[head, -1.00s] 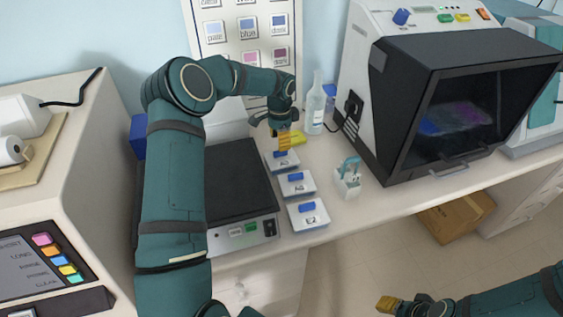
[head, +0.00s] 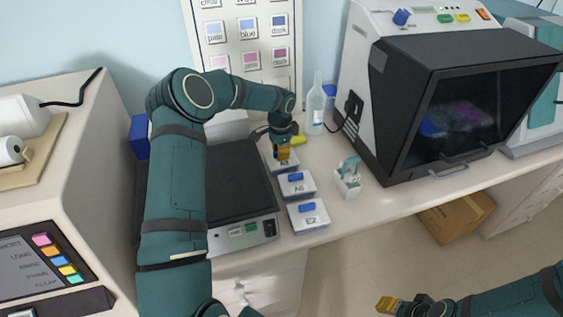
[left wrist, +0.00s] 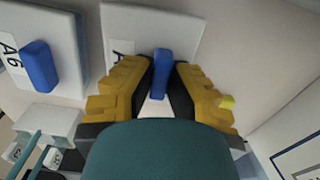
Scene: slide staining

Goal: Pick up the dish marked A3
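Three white dishes with blue knobs stand in a row on the bench. The far dish (head: 293,166) is partly covered by my left gripper (head: 283,156), and its label is not readable in the head view. In the left wrist view only the start of its label, an "A", shows. Its blue knob (left wrist: 162,70) sits between the yellow fingers of my left gripper (left wrist: 160,88), which are apart on either side of it. The middle dish (head: 297,189) is marked A6, the near one (head: 308,219) E2. My right gripper (head: 388,304) is low at the right, away from the bench.
A dark-topped device (head: 235,180) stands left of the dishes. A small white holder (head: 347,184) stands to their right, and a clear bottle (head: 316,105) behind. A large dark-fronted machine (head: 440,110) fills the right. A yellow item (head: 298,140) lies just behind the far dish.

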